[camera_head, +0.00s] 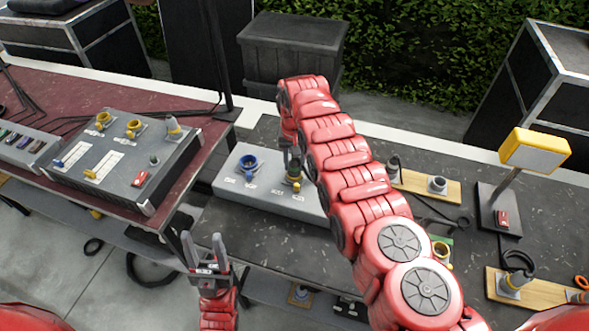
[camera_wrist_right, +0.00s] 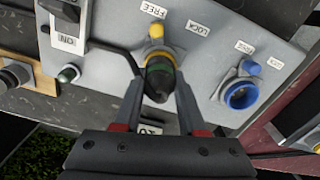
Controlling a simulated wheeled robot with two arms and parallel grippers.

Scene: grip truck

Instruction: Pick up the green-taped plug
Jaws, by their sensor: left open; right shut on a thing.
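The green-taped plug (camera_wrist_right: 158,80) is dark with a green band. It sits at a yellow-ringed socket on the light grey panel box (camera_head: 265,198); it also shows in the head view (camera_head: 294,170). My right gripper (camera_wrist_right: 157,92) is shut on the plug, one finger on each side. In the head view my right arm hides most of that gripper. I cannot tell whether the plug is still seated in its socket. My left gripper (camera_head: 206,255) is open and empty, low at the left, apart from the box.
A blue socket (camera_head: 248,162) is on the same box, left of the plug. A control box (camera_head: 125,160) stands on the red table at left. Wooden boards (camera_head: 425,185) with connectors and a yellow lamp (camera_head: 535,151) are at right. A black cable runs near the plug.

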